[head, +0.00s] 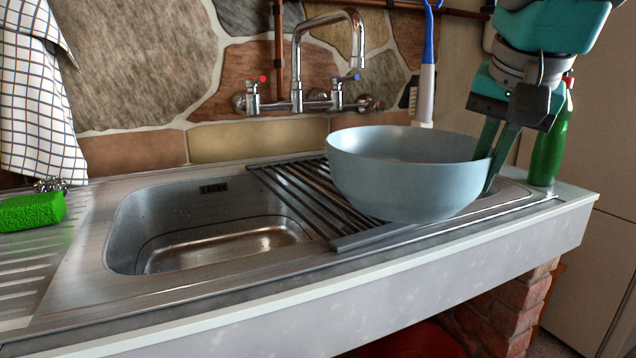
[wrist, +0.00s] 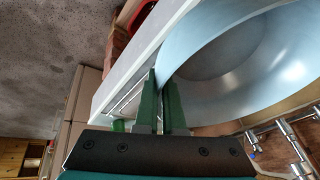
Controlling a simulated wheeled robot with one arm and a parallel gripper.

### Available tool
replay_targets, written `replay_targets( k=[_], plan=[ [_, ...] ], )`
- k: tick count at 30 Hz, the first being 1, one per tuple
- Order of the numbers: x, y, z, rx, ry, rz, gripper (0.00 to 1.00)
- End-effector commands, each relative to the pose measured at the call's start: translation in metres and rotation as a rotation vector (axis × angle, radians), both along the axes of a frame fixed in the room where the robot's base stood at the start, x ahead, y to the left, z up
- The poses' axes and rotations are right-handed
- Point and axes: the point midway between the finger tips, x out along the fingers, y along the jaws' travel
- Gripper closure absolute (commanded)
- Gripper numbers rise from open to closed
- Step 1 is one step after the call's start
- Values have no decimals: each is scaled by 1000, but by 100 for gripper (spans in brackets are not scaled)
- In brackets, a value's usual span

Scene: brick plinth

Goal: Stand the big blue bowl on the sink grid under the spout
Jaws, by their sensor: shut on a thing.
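The big blue bowl (head: 405,180) is upright at the right end of the sink, over or on the right part of the sink grid (head: 335,218); I cannot tell whether its base touches. My gripper (head: 492,170) comes down from the upper right and is shut on the bowl's right rim. In the wrist view my gripper (wrist: 163,95) has its green fingers on either side of the wall of the bowl (wrist: 235,65). The bowl hides the grid's right part.
The sink basin (head: 220,235) is empty left of the grid. A green bottle (head: 548,145) stands right of my gripper. A blue and white brush (head: 427,75) hangs behind the bowl. A green sponge (head: 32,212) lies on the left drainer. The counter's front edge is close.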

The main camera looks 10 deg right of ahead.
Motion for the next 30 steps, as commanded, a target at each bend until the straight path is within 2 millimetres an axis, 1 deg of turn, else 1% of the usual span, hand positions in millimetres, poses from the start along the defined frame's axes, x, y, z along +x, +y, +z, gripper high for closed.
replay_targets(
  k=[2,5,15,21,25,30],
  plan=[
    [8,2,-2,0,1,1,100],
    [26,8,-5,0,5,3,100],
    [94,29,-10,-2,4,2,100],
    [131,40,-14,-1,3,1,100],
    [146,44,-14,-1,1,1,100],
    [152,47,-16,0,-1,1,100]
  ],
)
